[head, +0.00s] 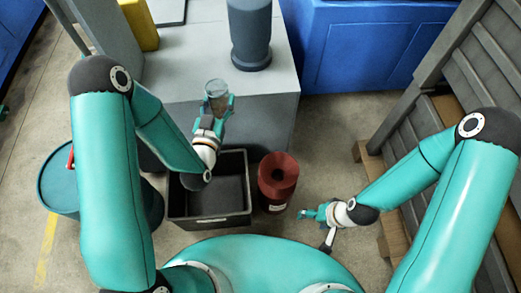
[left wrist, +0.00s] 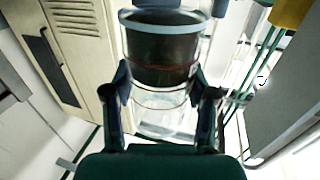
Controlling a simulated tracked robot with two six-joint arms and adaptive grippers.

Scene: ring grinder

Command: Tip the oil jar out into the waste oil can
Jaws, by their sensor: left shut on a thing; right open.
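The oil jar (head: 217,91) is a clear glass jar with dark contents, held near the front edge of the grey bench. My left gripper (head: 215,110) is shut on it, with one finger on each side. In the left wrist view the jar (left wrist: 162,55) shows dark oil at its rim end and clear glass nearer the gripper (left wrist: 163,105). The waste oil can (head: 277,180), dark red with a funnel-like top, stands on the floor, lower and to the right of the jar. My right gripper (head: 311,214) is open and empty, right of the can.
A black open crate (head: 211,188) stands left of the can, below my left forearm. The grey bench (head: 185,75) carries a dark grey cylinder (head: 250,35). A teal drum (head: 58,182) is at left, and grey slatted stacks (head: 470,75) are at right.

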